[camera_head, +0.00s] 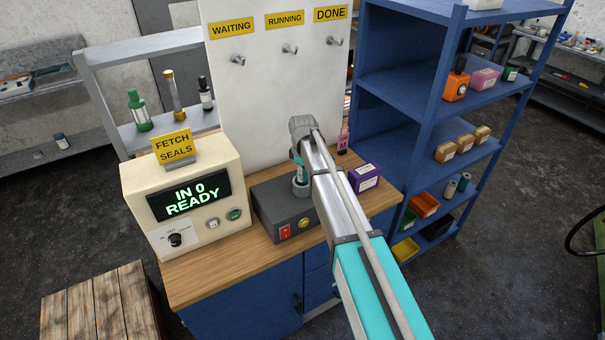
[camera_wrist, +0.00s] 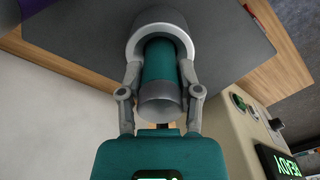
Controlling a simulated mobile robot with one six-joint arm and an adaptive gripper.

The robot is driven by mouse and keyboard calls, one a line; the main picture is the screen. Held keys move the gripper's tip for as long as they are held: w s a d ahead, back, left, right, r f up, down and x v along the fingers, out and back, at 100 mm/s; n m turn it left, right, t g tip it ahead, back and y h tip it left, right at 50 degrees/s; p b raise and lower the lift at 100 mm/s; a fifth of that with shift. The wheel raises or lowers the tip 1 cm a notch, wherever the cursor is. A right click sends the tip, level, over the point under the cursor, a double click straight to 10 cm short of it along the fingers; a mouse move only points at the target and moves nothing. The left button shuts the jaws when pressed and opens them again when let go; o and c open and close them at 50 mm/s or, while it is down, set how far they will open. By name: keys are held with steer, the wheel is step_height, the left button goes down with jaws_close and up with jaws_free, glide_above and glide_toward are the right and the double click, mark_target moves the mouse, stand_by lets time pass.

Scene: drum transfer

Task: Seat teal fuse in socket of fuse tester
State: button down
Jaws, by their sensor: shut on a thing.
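The teal fuse (camera_wrist: 159,62) has a grey metal cap at its near end. My gripper (camera_wrist: 160,75) is shut on it, one finger on each side, in the wrist view. The far end of the fuse is inside the pale ring of the socket (camera_wrist: 137,42); how deep it sits cannot be told. In the head view the fuse (camera_head: 299,168) stands upright at the socket (camera_head: 301,190) on top of the dark grey fuse tester (camera_head: 268,206), partly hidden by my arm. The tester has a red switch and a yellow button on its front.
A cream box (camera_head: 187,198) with a display reading "IN 0 READY" stands left of the tester on the wooden bench (camera_head: 220,262). A purple box (camera_head: 365,178) and a small pink item (camera_head: 343,140) are to the right. A white hook board (camera_head: 262,85) rises behind.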

steer(key=shift+f+b, duration=0.4)
steer(key=shift+f, duration=0.1)
steer(key=shift+c, duration=1)
jaws_free()
steer(key=shift+r, duration=0.15)
step_height(320, 180, up, 12)
steer(key=p, duration=1.2)
steer(key=shift+f, duration=0.2)
steer(key=s+d+f+m+b, duration=0.7)
steer(key=s+d+f+b, duration=0.2)
steer(key=s+d, duration=0.2)
steer(key=s+d+f+m+b, duration=0.7)
steer(key=s+d+f+b, duration=0.2)
steer(key=s, duration=0.6)
steer(key=shift+d, duration=1.05)
